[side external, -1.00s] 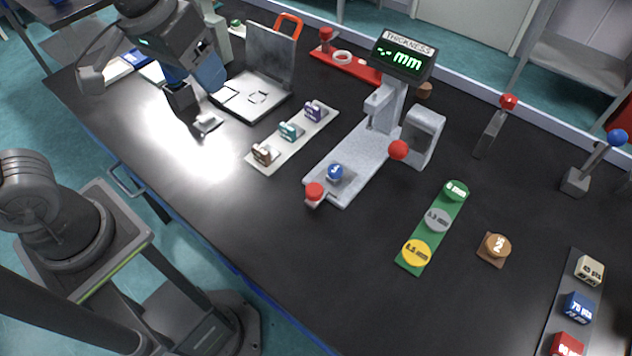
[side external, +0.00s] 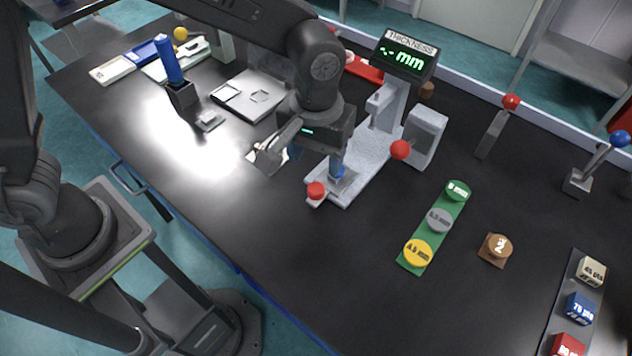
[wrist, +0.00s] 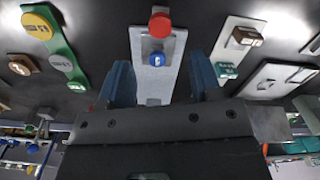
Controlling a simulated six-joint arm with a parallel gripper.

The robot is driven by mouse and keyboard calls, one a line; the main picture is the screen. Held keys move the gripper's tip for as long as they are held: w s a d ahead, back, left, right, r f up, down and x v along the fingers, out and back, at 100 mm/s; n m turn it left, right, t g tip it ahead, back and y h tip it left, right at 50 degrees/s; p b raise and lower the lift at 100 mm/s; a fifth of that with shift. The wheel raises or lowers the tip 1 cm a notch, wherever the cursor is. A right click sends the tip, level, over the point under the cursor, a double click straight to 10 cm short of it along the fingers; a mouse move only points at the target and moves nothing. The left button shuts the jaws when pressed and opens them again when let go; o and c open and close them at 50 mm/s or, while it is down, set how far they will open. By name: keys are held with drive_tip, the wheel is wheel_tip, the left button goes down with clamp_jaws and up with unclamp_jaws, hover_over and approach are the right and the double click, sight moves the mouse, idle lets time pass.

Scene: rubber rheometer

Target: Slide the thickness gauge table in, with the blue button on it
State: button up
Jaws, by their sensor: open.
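The thickness gauge (side external: 405,62) stands at the back middle with "-.- mm" on its green display. Its pale grey table (side external: 347,192) juts out toward the front, with a red knob (side external: 316,190) at its front end. The knob also shows in the wrist view (wrist: 160,22). The blue button (wrist: 157,58) lies on the table near that knob. My gripper (wrist: 162,78) is open, its two blue fingers on either side of the table and the button in the wrist view. In the side view my gripper partly hides the button and table.
A red ball (side external: 401,150) sticks out beside the gauge.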

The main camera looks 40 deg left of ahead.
sight(316, 187)
wheel_tip(316, 187, down, 8)
drive_tip(key=shift+f, duration=0.2)
clamp_jaws()
idle(0.6)
